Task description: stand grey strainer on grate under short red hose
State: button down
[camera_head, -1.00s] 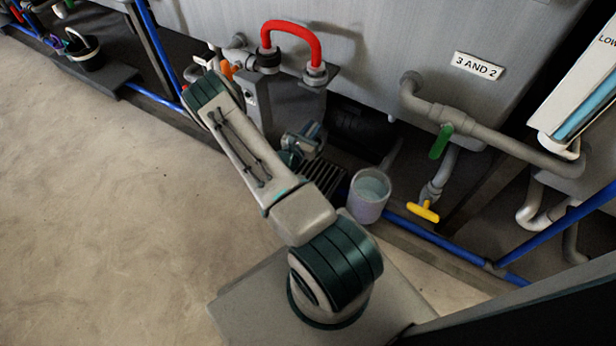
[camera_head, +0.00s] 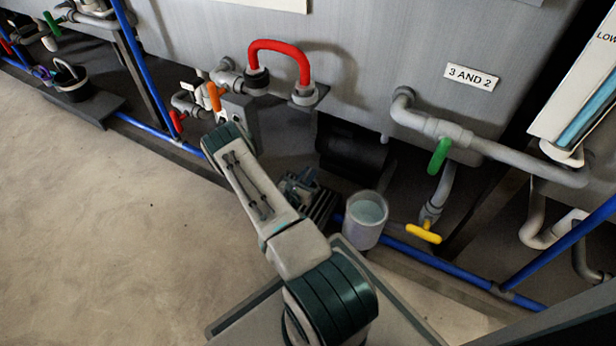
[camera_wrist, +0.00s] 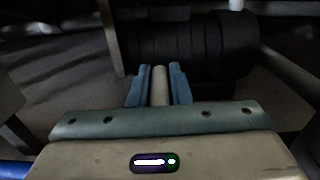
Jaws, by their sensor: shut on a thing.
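My gripper (camera_head: 303,186) is low in front of the tank, close above the dark slatted grate (camera_head: 323,211) and covering much of it. In the wrist view my gripper (camera_wrist: 160,88) has its two blue-grey fingers shut on a narrow grey upright piece, the grey strainer (camera_wrist: 159,84). The rest of the strainer is hidden. I cannot tell whether it touches the grate. The short red hose (camera_head: 280,45) arches between two grey fittings on the tank front, above and left of my gripper.
A bucket of pale liquid (camera_head: 365,222) stands just right of the grate. A black cylindrical body (camera_head: 352,152) lies behind, also close ahead in the wrist view (camera_wrist: 190,45). A blue rail (camera_head: 440,258) runs along the front. Green (camera_head: 439,156) and yellow (camera_head: 424,234) valve handles are to the right.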

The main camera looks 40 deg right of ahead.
jog(key=shift+f, duration=0.15)
jog(key=c, duration=1.3)
grip_release()
jog(key=shift+c, duration=0.2)
